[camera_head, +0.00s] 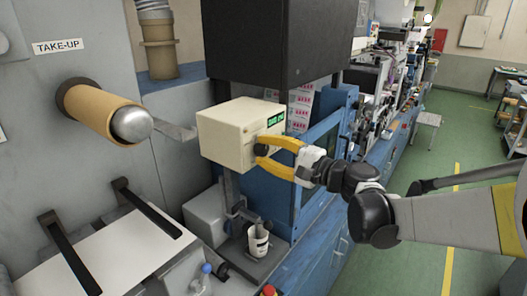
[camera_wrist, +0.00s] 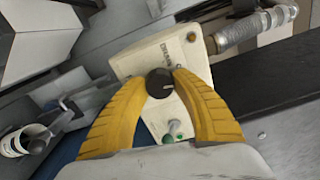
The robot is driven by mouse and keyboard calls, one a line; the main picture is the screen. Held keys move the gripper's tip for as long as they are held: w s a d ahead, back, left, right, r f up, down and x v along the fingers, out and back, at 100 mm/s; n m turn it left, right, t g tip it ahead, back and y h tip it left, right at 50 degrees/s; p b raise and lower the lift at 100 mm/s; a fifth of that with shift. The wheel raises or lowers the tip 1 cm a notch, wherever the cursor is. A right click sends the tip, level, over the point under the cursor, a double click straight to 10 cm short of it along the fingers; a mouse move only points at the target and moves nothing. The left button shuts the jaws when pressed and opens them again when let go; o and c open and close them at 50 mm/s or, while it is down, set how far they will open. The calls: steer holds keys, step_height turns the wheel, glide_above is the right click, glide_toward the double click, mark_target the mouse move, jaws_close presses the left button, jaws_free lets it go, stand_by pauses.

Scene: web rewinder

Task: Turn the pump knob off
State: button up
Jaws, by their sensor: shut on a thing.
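The pump box (camera_head: 228,137) is cream and stands on a grey post in the middle of the head view. Its front panel (camera_wrist: 148,50) also shows in the wrist view, with small printing too blurred to read. The round black knob (camera_wrist: 160,83) sits on this panel and has a pale pointer line. My gripper (camera_wrist: 161,80) has two curved yellow fingers, shut on the knob from both sides. In the head view my gripper (camera_head: 263,150) reaches the box from the right, and the fingers largely hide the knob.
A take-up roll (camera_head: 103,113) projects at the left. A white cup (camera_head: 258,241) stands below the box. The blue machine frame (camera_head: 318,150) is close behind my gripper. Green floor is open at the right.

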steer(key=shift+n, duration=1)
steer(key=o, duration=1.2)
steer(key=shift+d, duration=0.1)
steer(key=v, duration=1.2)
